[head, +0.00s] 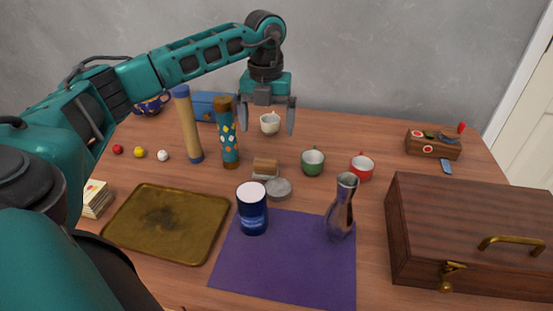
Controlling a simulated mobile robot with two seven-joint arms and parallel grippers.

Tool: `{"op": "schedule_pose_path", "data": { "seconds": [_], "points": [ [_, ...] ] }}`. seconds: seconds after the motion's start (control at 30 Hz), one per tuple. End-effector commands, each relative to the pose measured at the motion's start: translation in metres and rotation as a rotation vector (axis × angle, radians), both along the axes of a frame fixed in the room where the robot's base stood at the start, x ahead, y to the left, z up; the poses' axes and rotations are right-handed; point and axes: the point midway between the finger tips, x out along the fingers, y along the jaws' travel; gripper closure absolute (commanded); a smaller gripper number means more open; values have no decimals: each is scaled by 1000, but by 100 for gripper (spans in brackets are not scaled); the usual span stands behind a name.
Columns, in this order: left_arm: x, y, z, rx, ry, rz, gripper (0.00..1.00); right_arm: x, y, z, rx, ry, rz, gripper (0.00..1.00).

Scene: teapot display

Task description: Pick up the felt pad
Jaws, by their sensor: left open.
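No thing shows clearly as a felt pad. A small flat blue piece (446,167) lies at the far right, beside a wooden block with small items on it. A flat purple mat (285,275) lies at the front middle, under a dark blue can and a metal vase. I cannot tell whether either is the pad. My left gripper (267,129) points down, open and empty, above the back middle of the table. A cream cup (269,124) shows between its fingers, apparently behind them. My right gripper is not in view.
The blue can (252,212) and vase (341,210) stand upright. A brass tray (166,224) lies left, a large wooden case (470,238) right. Green (312,163) and red (361,168) cups, two tall cylinders (188,128) (227,135) and the wooden block (432,146) stand farther back.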

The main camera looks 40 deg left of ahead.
Motion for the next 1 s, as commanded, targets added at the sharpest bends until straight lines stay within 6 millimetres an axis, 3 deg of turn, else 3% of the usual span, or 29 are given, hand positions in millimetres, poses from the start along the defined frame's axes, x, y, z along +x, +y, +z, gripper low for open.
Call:
{"op": "schedule_pose_path", "data": {
  "seconds": [0.3,0.57,0.8,1.0],
  "points": [
    [-1,0,-59,1,4,-1,4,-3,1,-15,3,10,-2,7],
    [-1,1,-80,-1,3,-2,4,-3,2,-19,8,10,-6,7],
    [-3,3,-115,-1,3,-1,4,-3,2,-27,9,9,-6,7],
    [-2,3,-124,-1,1,-2,4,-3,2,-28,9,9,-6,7]
  ]
}}
